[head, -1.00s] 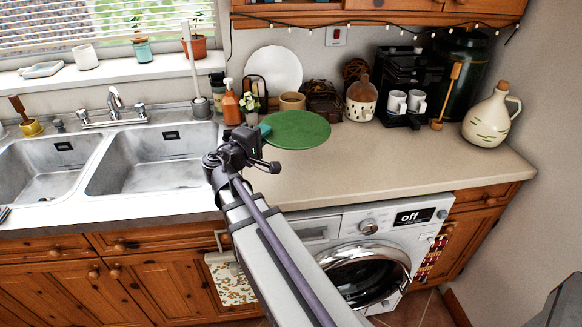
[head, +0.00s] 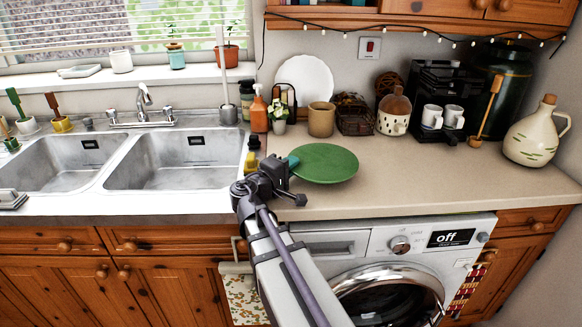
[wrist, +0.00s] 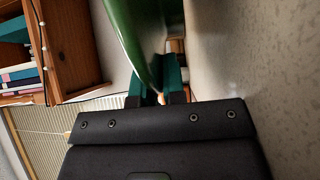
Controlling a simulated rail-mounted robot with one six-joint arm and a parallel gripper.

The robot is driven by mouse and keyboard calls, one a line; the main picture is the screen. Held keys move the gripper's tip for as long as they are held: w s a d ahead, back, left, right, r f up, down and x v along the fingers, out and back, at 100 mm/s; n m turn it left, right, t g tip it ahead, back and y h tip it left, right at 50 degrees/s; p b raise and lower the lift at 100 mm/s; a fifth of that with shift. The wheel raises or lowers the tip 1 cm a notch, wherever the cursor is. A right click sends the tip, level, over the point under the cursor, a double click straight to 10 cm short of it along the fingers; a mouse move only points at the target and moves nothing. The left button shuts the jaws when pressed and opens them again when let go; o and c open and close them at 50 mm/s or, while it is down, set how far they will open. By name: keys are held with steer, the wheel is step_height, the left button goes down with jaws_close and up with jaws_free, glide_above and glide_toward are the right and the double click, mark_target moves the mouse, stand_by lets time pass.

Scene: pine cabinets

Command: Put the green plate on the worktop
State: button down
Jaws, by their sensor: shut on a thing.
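The green plate (head: 325,163) is held roughly level, low over the beige worktop (head: 420,185), just right of the sink. I cannot tell in the head view whether its underside touches. My gripper (head: 292,163) is shut on the plate's left rim, its teal fingertips mostly hidden by the wrist. In the wrist view, the plate (wrist: 135,30) runs between the teal fingers of my gripper (wrist: 158,88). The worktop surface (wrist: 240,60) fills the right side there, with a visible gap between it and the plate's far part.
Behind the plate stand a tan cup (head: 321,120), a dark basket (head: 354,118), a white plate (head: 305,80) and an orange bottle (head: 259,112). A coffee machine (head: 445,95) and a jug (head: 537,135) stand right. The worktop right of the plate is clear. The sink (head: 175,162) lies left.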

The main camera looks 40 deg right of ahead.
steer(key=shift+s+f+b, duration=0.3)
steer(key=shift+f+b, duration=0.05)
steer(key=shift+f, duration=0.05)
steer(key=c, duration=1.2)
jaws_free()
steer(key=shift+s+a+f, duration=0.1)
steer(key=shift+s+f, duration=0.1)
steer(key=shift+s, duration=0.1)
steer(key=shift+r, duration=0.2)
steer(key=shift+w+r+p, duration=0.15)
steer(key=shift+r+p, duration=0.3)
steer(key=shift+p, duration=0.2)
steer(key=v, duration=1.1)
steer(key=shift+w+a+r, duration=0.15)
steer(key=shift+w+a, duration=0.1)
steer(key=shift+a, duration=0.15)
steer(key=shift+o, duration=0.3)
steer(key=o, duration=1.1)
steer(key=shift+o, duration=0.2)
